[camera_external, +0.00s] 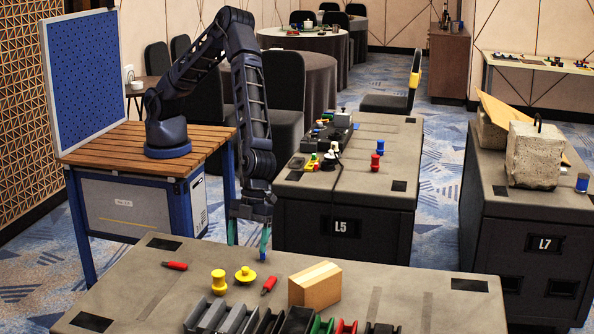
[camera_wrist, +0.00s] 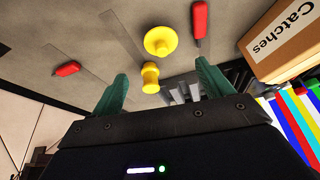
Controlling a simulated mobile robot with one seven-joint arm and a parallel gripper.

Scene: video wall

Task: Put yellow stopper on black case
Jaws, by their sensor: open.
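Two yellow pieces lie on the near grey table; I cannot tell which one is the stopper. One is a spool-shaped yellow piece (camera_external: 218,281), and beside it on the right is a yellow disc with a knob (camera_external: 245,274). Both show in the wrist view, the spool (camera_wrist: 150,77) between the teal fingers and the disc (camera_wrist: 160,42) beyond it. My gripper (camera_external: 249,240) is open and empty, above the table's far edge and apart from both. A black box-like piece (camera_external: 297,322) at the table's front, cut off by the frame, may be the black case.
A cardboard box (camera_external: 315,285) labelled "Catches" in the wrist view stands right of the yellow pieces. Red pieces lie left (camera_external: 175,266) and right (camera_external: 269,284) of them. Grey bins (camera_external: 235,318) line the front. The table's right side is mostly clear.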

